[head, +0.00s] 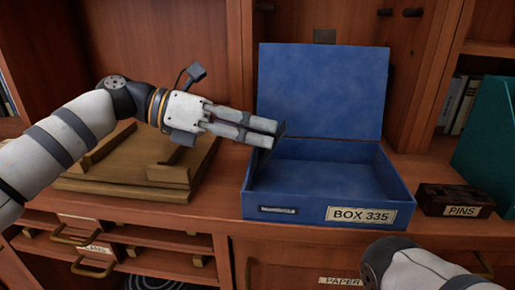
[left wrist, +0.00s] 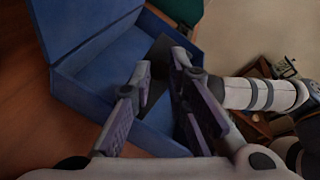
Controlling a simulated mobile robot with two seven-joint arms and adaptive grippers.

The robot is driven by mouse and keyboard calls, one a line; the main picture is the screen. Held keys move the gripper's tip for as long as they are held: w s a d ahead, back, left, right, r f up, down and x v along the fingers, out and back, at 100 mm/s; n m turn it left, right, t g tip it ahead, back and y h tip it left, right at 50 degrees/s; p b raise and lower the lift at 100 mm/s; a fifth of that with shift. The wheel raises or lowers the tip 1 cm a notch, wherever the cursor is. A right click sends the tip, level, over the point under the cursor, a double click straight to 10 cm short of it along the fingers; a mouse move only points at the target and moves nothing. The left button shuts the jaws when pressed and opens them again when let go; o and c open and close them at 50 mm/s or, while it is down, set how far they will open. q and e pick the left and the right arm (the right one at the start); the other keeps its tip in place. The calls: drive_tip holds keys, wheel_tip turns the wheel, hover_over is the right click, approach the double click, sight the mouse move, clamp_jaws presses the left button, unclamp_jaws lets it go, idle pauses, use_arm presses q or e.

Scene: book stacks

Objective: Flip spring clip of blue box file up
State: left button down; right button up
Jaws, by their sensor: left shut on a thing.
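The blue box file (head: 330,175) stands on the wooden counter with its lid (head: 320,90) open and leaning back. Its front carries a "BOX 335" label (head: 361,216). The spring clip (head: 265,158) is a dark, thin plate at the box's left side, tilted up above the floor of the box. My left gripper (head: 275,134) reaches in from the left and is shut on the clip's upper part. The clip also shows between the fingers in the left wrist view (left wrist: 158,68). The clip's hinge is hard to make out. My right gripper is out of view; only part of that arm shows.
A wooden stand (head: 125,185) lies left of the box, under my left arm. A dark "PINS" box (head: 455,201) sits close on the right, beside a teal file (head: 490,140). Drawers and open slots lie below the counter edge.

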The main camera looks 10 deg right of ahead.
use_arm(q)
drive_tip(key=shift+w+a+f+g+h+b, duration=0.1)
drive_tip(key=shift+w+a+g+h+b, duration=0.1)
drive_tip(key=shift+a+h+b, duration=0.4)
drive_tip(key=shift+w+a+f+g+h+b, duration=0.1)
drive_tip(key=shift+a+g+h+b, duration=0.1)
drive_tip(key=shift+h+b, duration=0.7)
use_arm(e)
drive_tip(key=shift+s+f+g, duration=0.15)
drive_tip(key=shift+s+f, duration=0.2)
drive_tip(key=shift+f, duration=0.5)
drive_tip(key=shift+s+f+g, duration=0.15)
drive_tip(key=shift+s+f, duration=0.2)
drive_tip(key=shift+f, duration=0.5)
use_arm(q)
drive_tip(key=shift+r, duration=0.1)
drive_tip(key=shift+s, duration=0.1)
drive_tip(key=c, duration=1.5)
unclamp_jaws()
drive_tip(key=shift+d, duration=0.1)
drive_tip(key=shift+c, duration=0.2)
drive_tip(key=a, duration=0.4)
drive_tip(key=w+a, duration=0.1)
drive_tip(key=a, duration=0.3)
drive_tip(key=w+a, duration=0.1)
drive_tip(key=a, duration=0.3)
drive_tip(key=shift+w+r, duration=0.1)
drive_tip(key=shift+r, duration=0.15)
